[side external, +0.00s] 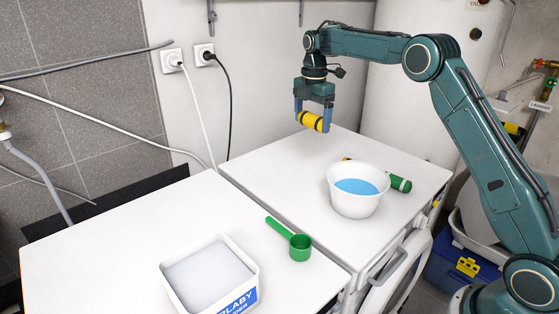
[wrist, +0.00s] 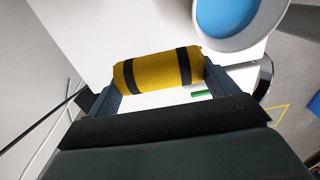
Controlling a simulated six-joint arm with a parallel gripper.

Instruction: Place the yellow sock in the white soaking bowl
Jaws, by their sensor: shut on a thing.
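The yellow sock (side external: 314,121) is a rolled bundle with dark bands, held up above the back of the right-hand white top. My gripper (side external: 313,119) is shut on it, one finger at each end. The wrist view also shows the sock (wrist: 158,70) between the fingers of my gripper (wrist: 160,78). The white soaking bowl (side external: 355,204), with blue liquid in it, stands on the same top, to the right of and nearer than the sock. In the wrist view the bowl (wrist: 240,42) is at the upper right, apart from the sock.
A green scoop (side external: 299,246) lies to the bowl's left. A white tub of powder (side external: 210,277) stands at the front left.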

